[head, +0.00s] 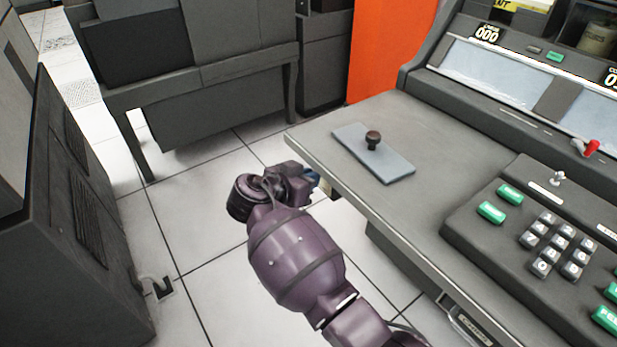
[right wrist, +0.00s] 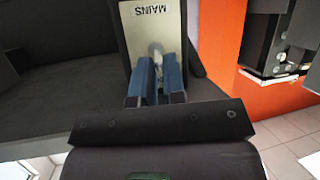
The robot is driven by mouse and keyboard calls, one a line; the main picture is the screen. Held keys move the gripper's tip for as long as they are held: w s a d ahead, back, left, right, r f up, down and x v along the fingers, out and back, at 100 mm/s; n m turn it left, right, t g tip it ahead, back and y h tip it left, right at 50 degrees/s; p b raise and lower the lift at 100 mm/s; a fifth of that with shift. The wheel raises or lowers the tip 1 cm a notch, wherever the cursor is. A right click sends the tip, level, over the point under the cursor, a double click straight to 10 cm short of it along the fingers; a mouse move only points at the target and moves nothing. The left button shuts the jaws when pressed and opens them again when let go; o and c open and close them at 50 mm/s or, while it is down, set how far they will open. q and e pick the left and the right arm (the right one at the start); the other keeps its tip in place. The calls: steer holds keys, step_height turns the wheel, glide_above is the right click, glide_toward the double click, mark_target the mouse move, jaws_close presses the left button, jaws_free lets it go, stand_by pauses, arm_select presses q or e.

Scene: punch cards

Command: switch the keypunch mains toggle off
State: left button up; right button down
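The mains plate (right wrist: 133,35) is a pale panel labelled MAINS, upside down in the right wrist view. A small silver toggle lever (right wrist: 156,50) stands on it. My right gripper (right wrist: 158,65) has its two blue fingers close together at the lever, with a narrow gap between them. Whether they press on the lever I cannot tell. In the head view my right gripper (head: 312,177) is at the left end of the keypunch desk (head: 300,138), below its top. The plate and toggle are hidden there. My left gripper is not in view.
A blue-grey plate with a dark knob (head: 373,140) lies on the desk top. A keypad (head: 558,245), green buttons, another small silver lever (head: 559,178) and a red-handled lever (head: 588,148) are to the right. Dark cabinets stand left and behind; tiled floor between is clear.

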steer(key=shift+f, duration=0.1)
steer(key=shift+f+n+t+h+b, duration=0.2)
steer(key=shift+f+t+h, duration=0.3)
steer(key=shift+t+h, duration=0.5)
steer(key=shift+f+n+t+h+b, duration=0.1)
steer(key=shift+f+n+t+h, duration=0.35)
steer(key=shift+t+h, duration=0.6)
steer(key=shift+f+n+t+h+b, duration=0.15)
steer(key=shift+f+t+h, duration=0.4)
steer(key=shift+t+h, duration=0.45)
steer(key=c, duration=1.2)
jaws_free()
steer(key=shift+f, duration=0.1)
